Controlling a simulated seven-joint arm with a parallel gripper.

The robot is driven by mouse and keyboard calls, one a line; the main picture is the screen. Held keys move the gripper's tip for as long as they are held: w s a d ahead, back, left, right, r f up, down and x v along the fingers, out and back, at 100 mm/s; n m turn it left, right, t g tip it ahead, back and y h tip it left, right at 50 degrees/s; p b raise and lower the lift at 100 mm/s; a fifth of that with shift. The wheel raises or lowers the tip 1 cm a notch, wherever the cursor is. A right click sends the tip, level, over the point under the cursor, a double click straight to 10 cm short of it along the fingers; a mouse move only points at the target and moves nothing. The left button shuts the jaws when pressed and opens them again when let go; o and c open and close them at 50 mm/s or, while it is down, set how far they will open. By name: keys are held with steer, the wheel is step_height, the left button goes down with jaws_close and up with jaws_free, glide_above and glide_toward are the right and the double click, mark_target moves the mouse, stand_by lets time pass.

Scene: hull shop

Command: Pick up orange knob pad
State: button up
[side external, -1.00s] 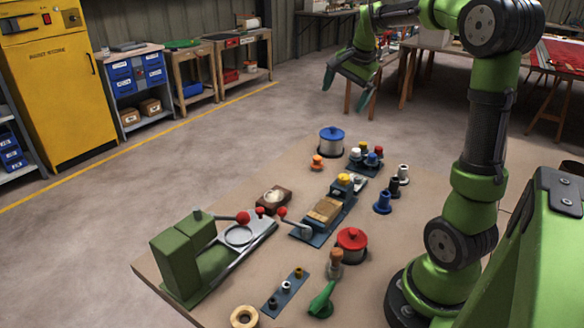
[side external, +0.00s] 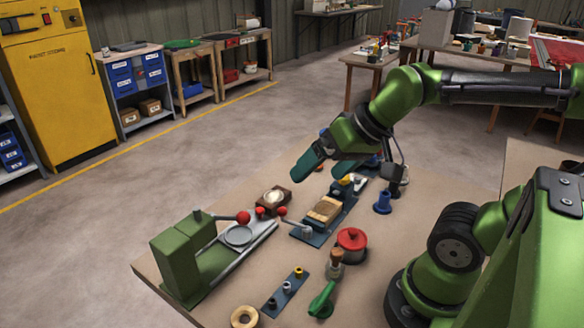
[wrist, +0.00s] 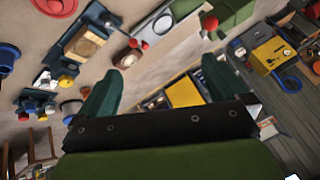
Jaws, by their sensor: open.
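The orange knob pad (side external: 320,167) is a small orange piece on the table. In the side view only a bit of it shows between the fingers; the rest is hidden. My gripper (side external: 322,172) is open, its dark green fingers spread and pointing down to the left over the far part of the table. I cannot tell how high it is above the pad. In the wrist view my gripper (wrist: 162,72) has nothing between its fingers.
A wooden block with a white dome (side external: 274,197) stands just in front of the fingers. A blue plate with a wooden block (side external: 323,211), a blue spool (side external: 383,202) and a red-lidded pot (side external: 352,240) are nearer. The blue-lidded pot is mostly hidden behind my gripper.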

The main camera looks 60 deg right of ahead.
steer(key=shift+s+a+r, duration=0.25)
steer(key=shift+s+a, duration=0.05)
steer(key=shift+a, duration=0.25)
steer(key=shift+c, duration=1)
steer(key=shift+a+r+n, duration=0.1)
steer(key=shift+a+n, duration=0.05)
steer(key=shift+n, duration=0.15)
steer(key=shift+c, duration=1.3)
steer(key=w+d+f+m+g+h, duration=0.1)
steer(key=w+d+f+m+h, duration=0.15)
steer(key=w+d, duration=0.6)
steer(key=w+d+f+m+g+h, duration=0.1)
steer(key=w+d+f, duration=0.25)
steer(key=d, duration=0.95)
steer(key=w+d+f+m+g+h, duration=0.1)
steer(key=w+d+f+m+g, duration=0.3)
steer(key=d, duration=0.7)
steer(key=w+d+f, duration=0.1)
steer(key=f, duration=0.3)
steer(key=w+d+f+n+t, duration=0.1)
steer(key=w+f, duration=0.1)
steer(key=f, duration=0.3)
steer(key=w+d+f+n+t, duration=0.1)
steer(key=w+f, duration=0.1)
steer(key=f, duration=0.2)
steer(key=shift+w+d+f+n, duration=0.2)
steer(key=shift+f+n, duration=0.05)
steer(key=shift+f, duration=0.1)
